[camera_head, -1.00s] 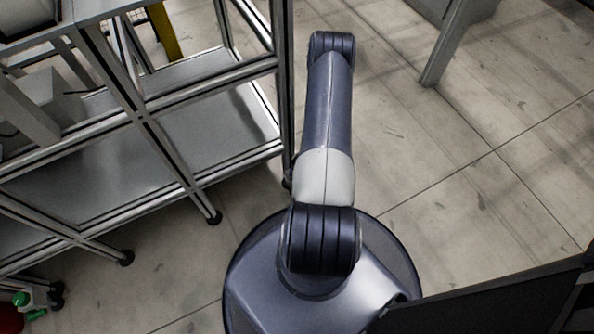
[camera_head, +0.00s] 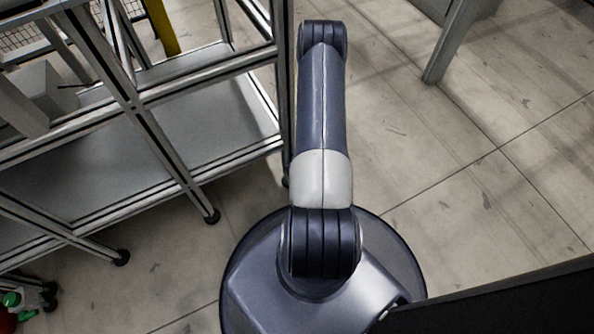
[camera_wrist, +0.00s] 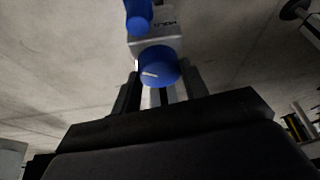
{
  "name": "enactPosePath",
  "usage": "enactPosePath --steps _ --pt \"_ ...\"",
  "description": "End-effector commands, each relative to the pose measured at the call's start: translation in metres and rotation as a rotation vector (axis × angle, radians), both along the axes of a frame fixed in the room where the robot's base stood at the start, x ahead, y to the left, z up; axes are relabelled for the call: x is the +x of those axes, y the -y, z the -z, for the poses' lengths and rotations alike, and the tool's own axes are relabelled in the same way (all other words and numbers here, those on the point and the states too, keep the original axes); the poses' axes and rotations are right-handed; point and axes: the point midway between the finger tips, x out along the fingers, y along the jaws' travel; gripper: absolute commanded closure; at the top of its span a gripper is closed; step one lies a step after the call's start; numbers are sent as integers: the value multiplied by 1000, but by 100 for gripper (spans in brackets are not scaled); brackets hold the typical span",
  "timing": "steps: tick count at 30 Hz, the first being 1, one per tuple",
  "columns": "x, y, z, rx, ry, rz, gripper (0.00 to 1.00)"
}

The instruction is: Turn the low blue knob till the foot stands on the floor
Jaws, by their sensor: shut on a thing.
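In the wrist view, a round blue knob (camera_wrist: 158,67) with a pale mark on its face sits against a small grey metal block (camera_wrist: 155,42) with dark lettering. A second blue part (camera_wrist: 138,14) is at the block's far side, cut by the top edge. My gripper (camera_wrist: 160,84) has its dark fingers on both sides of the low blue knob, shut on it. Its dark body fills the bottom of the view. The foot is not clearly seen, nor whether it touches the floor. In the head view my gripper and the knob are hidden.
In the head view, a metal-framed shelf rack (camera_head: 140,107) on small black feet stands left of my arm. A grey leg (camera_head: 447,45) stands at the upper right. Open floor (camera_head: 480,190) lies right. A dark round piece (camera_wrist: 295,8) is at the wrist view's upper right.

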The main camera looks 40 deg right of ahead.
Motion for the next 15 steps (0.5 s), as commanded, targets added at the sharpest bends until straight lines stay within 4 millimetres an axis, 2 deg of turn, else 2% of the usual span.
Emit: enactPosePath --steps 15 --pt "1 -4 2 0 0 487 81"
